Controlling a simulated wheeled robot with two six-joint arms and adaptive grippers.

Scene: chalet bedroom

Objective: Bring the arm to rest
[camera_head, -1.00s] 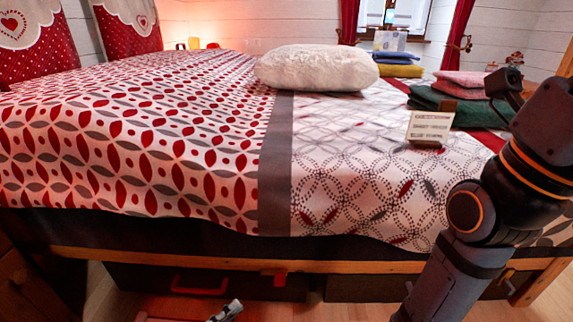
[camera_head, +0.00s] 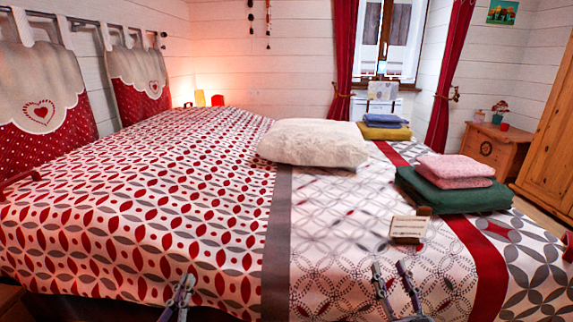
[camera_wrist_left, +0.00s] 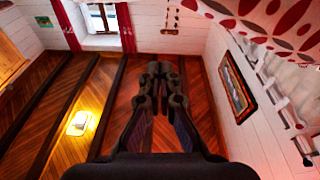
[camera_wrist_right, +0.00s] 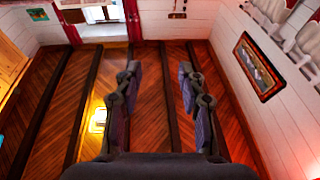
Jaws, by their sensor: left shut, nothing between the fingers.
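My left gripper (camera_head: 184,284) shows at the bottom of the head view, in front of the bed's near side, pointing up. Its fingers are together and empty in the left wrist view (camera_wrist_left: 159,72). My right gripper (camera_head: 390,270) stands at the bottom right of the head view, also pointing up, with its fingers apart. The right wrist view (camera_wrist_right: 159,78) shows clear space between those fingers. Both wrist views look toward the wooden ceiling. The lower parts of both arms are cut off by the frame.
The bed (camera_head: 130,225) fills the middle. A wooden chest (camera_head: 495,148) stands at the back right.

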